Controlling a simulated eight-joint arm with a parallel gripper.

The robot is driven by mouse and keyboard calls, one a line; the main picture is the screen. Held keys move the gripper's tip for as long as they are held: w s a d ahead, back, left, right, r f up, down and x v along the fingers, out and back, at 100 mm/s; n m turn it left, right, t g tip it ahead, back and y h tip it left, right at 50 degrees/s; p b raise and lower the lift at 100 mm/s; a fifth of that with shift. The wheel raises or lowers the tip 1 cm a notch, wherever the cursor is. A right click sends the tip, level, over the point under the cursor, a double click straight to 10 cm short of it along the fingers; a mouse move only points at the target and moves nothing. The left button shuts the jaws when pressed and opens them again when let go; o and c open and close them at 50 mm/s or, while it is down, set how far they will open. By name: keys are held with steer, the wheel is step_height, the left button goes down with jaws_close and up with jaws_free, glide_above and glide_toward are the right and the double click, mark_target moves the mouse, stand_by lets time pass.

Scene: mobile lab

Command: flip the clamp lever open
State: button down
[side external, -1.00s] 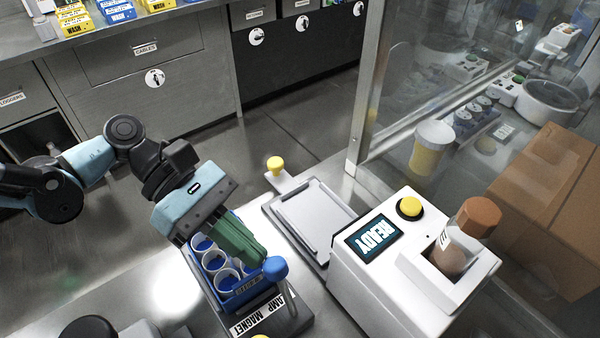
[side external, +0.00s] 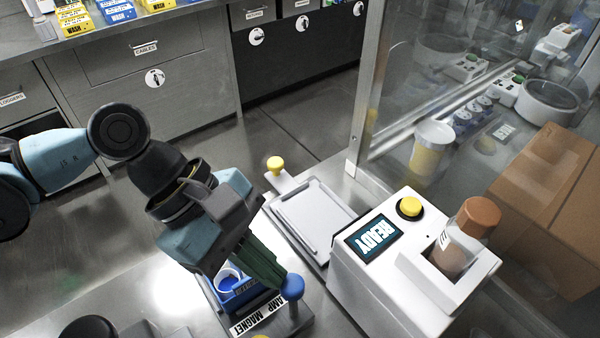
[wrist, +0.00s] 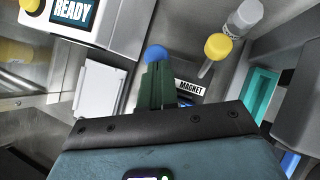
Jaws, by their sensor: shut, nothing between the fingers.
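The clamp lever has a blue ball knob (side external: 292,287) on a short stem, at the right end of a dark base with a partly hidden label ending in "MAGNET" (side external: 257,317). A blue rack (side external: 240,293) with round holes sits on that base, mostly hidden behind my gripper. My gripper (side external: 280,279) has green fingers, shut and empty, pointing down beside the knob. In the wrist view the fingertips (wrist: 158,68) lie right against or just in front of the blue knob (wrist: 156,52); I cannot tell if they touch.
A white device (side external: 390,270) with a READY screen, yellow button and orange-capped tube stands to the right. A yellow knob (wrist: 218,47) on a stem stands near the lever. A clear panel (side external: 450,80) rises at the right.

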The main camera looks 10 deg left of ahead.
steer(key=shift+y, duration=0.3)
steer(key=shift+s+d+r, duration=0.15)
steer(key=shift+s+d, duration=1.3)
steer(key=s+v, duration=0.1)
steer(key=v, duration=1.2)
steer(key=shift+a, duration=0.2)
steer(key=shift+s, duration=0.1)
